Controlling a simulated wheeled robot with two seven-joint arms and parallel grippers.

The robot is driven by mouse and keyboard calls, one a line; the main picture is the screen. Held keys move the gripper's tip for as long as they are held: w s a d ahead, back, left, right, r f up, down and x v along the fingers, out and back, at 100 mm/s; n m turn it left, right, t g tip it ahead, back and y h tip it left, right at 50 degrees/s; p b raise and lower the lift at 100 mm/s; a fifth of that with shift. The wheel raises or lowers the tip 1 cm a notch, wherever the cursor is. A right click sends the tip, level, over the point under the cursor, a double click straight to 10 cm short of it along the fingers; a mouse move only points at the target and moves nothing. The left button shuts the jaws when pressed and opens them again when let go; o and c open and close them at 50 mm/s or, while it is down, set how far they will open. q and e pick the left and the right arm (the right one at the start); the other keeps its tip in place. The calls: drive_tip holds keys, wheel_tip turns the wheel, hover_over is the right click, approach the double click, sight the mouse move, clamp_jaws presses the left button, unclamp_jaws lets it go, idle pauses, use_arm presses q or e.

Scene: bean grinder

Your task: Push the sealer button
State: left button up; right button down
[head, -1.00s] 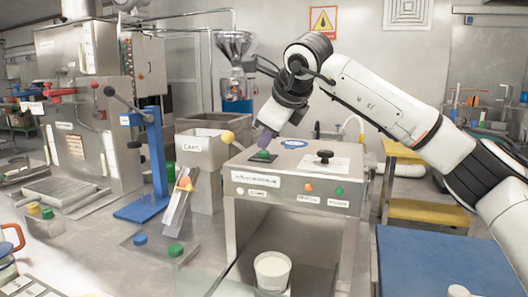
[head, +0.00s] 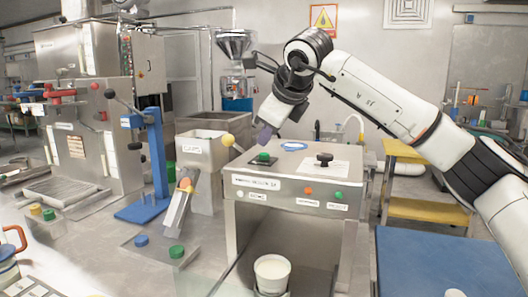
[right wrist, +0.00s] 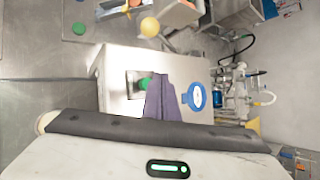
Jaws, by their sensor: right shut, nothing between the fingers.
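The sealer (head: 300,185) is a steel box machine in the middle of the head view. A green button (head: 263,157) on a black square plate sits on its top, near the left edge. My right gripper (head: 264,136) is shut and empty, pointing down just above and behind this button; a small gap seems to show between them. In the right wrist view the purple-grey fingers (right wrist: 162,97) are together, right beside the green button (right wrist: 144,84) and partly overlapping it. A white cup (head: 271,273) stands in the sealer's open bay. My left gripper is out of view.
A black knob (head: 324,159) and a blue-rimmed disc (head: 294,145) are also on the sealer's top. A yellow ball-ended lever (head: 228,140) stands close on its left. A blue lever press (head: 155,165) is further left, and a blue-topped table (head: 430,262) is at the right.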

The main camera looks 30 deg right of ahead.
wheel_tip(320, 180, up, 6)
drive_tip(key=p, duration=0.5)
idle(0.8)
